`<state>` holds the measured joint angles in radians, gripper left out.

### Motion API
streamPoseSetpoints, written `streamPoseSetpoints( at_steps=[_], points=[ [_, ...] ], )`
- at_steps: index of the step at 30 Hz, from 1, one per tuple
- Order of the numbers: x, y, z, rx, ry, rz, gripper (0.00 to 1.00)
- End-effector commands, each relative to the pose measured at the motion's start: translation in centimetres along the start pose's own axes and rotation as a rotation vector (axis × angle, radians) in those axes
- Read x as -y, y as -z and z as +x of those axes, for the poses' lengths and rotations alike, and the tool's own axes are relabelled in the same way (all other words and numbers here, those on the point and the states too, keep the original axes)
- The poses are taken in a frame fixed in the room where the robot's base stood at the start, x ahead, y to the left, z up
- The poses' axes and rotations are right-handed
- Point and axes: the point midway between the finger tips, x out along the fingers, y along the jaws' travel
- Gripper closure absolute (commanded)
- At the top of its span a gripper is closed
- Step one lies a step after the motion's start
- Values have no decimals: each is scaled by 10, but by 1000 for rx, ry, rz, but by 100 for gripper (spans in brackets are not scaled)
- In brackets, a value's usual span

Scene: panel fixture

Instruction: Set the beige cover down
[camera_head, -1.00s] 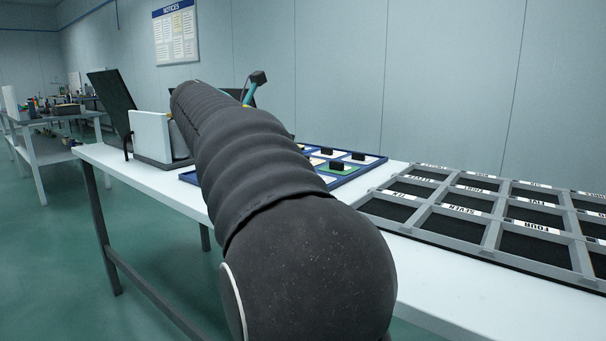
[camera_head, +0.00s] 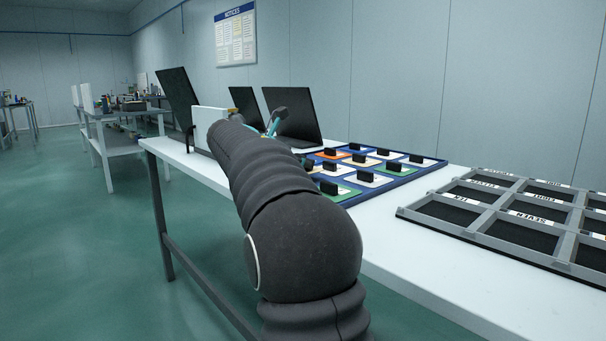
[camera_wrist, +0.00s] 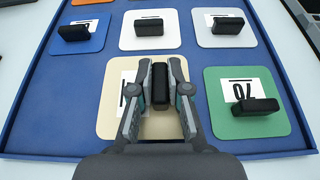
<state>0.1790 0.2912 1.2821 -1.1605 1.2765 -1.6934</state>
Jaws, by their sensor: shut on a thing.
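The beige cover (camera_wrist: 112,112) is a rounded square with a black upright handle (camera_wrist: 160,92) and a white label with a dark mark. In the wrist view it is low in the middle, over the blue tray (camera_wrist: 60,105). My gripper (camera_wrist: 160,72) is shut on this handle, one finger on each side. The fingers hide part of the label and of the cover. I cannot tell whether the cover touches the tray floor.
A green cover (camera_wrist: 230,125) lies close to the right. Blue (camera_wrist: 92,42) and white covers (camera_wrist: 235,37) lie beyond. Bare tray floor is to the left. A grey compartment rack (camera_head: 490,233) stands on the white table (camera_head: 440,275), right of the tray (camera_head: 425,162).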

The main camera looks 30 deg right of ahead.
Motion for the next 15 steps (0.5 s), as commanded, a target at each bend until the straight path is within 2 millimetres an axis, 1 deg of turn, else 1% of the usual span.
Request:
streamPoseSetpoints(
  at_steps=[1,4,15],
  points=[
    [0,10,4,0,1,-2,100],
    [0,21,9,-1,1,-1,100],
    [0,23,10,-1,0,0,100]
  ],
)
